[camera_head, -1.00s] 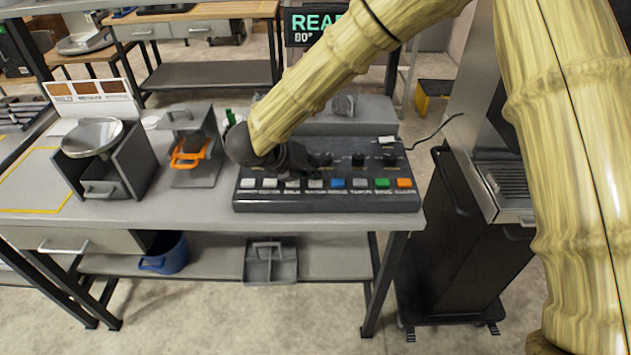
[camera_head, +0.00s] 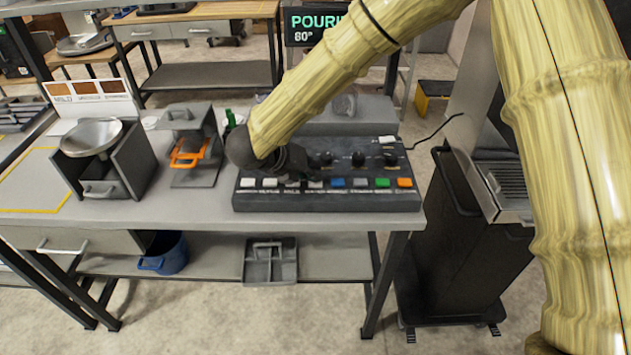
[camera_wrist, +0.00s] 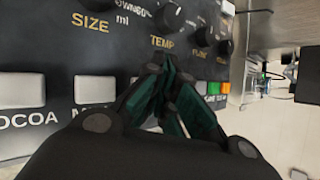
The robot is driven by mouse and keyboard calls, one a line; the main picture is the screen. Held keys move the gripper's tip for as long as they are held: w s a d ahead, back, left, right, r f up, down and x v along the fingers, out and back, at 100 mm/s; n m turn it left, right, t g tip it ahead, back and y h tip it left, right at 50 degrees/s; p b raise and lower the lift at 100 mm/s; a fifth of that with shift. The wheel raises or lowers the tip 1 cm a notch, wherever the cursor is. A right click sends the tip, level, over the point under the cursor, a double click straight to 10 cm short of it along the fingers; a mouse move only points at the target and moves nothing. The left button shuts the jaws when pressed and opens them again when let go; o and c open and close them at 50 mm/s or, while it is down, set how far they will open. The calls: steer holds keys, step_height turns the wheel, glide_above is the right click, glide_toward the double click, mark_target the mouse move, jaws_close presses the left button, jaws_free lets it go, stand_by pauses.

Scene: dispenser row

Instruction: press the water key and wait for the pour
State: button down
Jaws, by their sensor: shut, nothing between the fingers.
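The dark key panel (camera_head: 325,202) lies on the table with a front row of white, blue, grey, green and orange keys. My gripper (camera_head: 292,176) is shut and empty, its tip low over the left-middle keys and hiding one white key. In the wrist view the shut fingers (camera_wrist: 167,88) lie over the key row, right of the cocoa key (camera_wrist: 22,90) and a key whose label starts with M (camera_wrist: 95,90). The water key cannot be told, as labels are too small or covered; contact is hidden. The screen (camera_head: 316,28) reads "POURI…" and 80°, partly behind my arm.
An orange-handled grey device (camera_head: 190,152) and a metal bowl on a dark stand (camera_head: 93,135) are left of the panel. Knobs (camera_head: 358,159) rise behind the keys. A dark bin (camera_head: 450,240) stands right of the table. A blue bucket (camera_head: 165,254) is on the lower shelf.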

steer(key=shift+r, duration=0.15)
steer(key=shift+r+p, duration=0.5)
steer(key=shift+r, duration=0.25)
step_height(320, 180, up, 5)
steer(key=p, duration=0.2)
steer(key=shift+p, duration=0.35)
stand_by(0.3)
stand_by(0.4)
